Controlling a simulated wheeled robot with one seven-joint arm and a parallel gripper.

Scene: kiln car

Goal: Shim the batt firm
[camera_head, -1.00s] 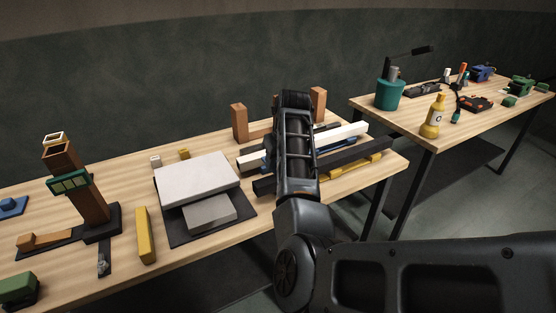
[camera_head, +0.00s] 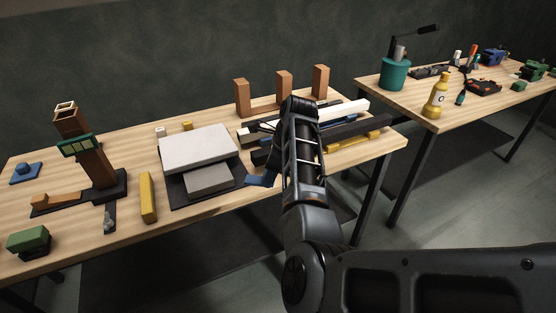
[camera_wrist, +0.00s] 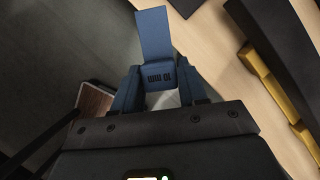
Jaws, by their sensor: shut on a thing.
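The batt (camera_head: 197,147) is a pale flat slab, raised above a dark mat (camera_head: 178,196) on the near table. A grey block (camera_head: 209,179) is at its front edge, partly under it. My gripper (camera_wrist: 160,88) is shut on a blue shim (camera_wrist: 154,34) marked "10 mm", which sticks out ahead of the fingers. In the head view the blue shim (camera_head: 262,181) shows just right of the mat, apart from the batt. My arm hides most of the gripper there. What lies under the batt is hidden.
A yellow bar (camera_head: 148,197) and a tilted brown post (camera_head: 93,162) on a dark base stand left. White and black bars (camera_head: 345,133) lie right, with yellow pieces (camera_head: 362,138) below the black one. Brown upright blocks (camera_head: 241,97) stand behind. A second table is at back right.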

